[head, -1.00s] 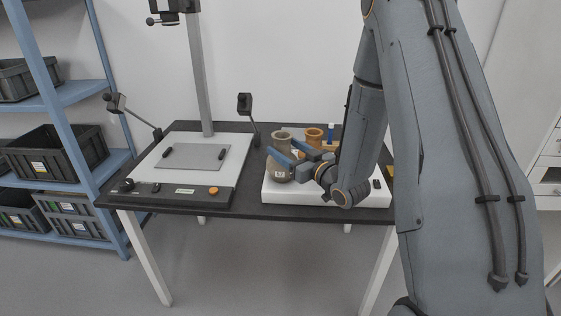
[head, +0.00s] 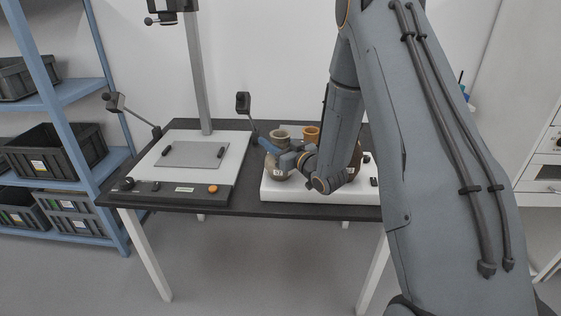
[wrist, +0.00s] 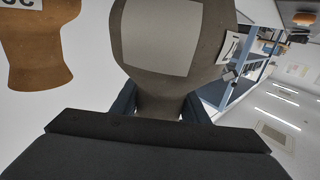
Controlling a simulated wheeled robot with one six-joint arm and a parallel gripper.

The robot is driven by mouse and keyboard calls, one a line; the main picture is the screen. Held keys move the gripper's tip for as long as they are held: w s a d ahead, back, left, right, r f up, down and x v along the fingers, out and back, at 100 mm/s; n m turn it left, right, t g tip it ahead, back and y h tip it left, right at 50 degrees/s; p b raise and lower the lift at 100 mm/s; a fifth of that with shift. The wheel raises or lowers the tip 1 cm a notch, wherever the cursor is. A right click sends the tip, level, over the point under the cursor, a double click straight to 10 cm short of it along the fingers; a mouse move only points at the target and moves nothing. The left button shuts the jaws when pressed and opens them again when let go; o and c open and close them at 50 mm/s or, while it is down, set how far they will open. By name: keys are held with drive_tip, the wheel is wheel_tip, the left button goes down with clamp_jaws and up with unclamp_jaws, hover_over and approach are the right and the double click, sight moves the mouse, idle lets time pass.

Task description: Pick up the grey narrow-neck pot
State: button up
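The grey narrow-neck pot (head: 282,172) stands on the white slab in the head view, partly covered by my gripper (head: 281,153). In the wrist view the pot (wrist: 212,40) fills the upper middle, with a pale square patch on its rounded body. Its narrower neck lies between the two dark blue fingers of my gripper (wrist: 158,106), one on each side. No clear gap shows between neck and fingers, but the pot's body hides the fingertips. I cannot tell whether the fingers press on it.
An orange-brown pot (head: 311,134) stands just behind and right; it also shows in the wrist view (wrist: 38,52). The white slab (head: 300,194) lies on the dark table (head: 240,205). A camera stand with a pale base (head: 215,175) is to the left, with a lamp (head: 243,103) behind the pot.

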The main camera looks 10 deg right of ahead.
clamp_jaws()
drive_tip(key=shift+r, duration=0.1)
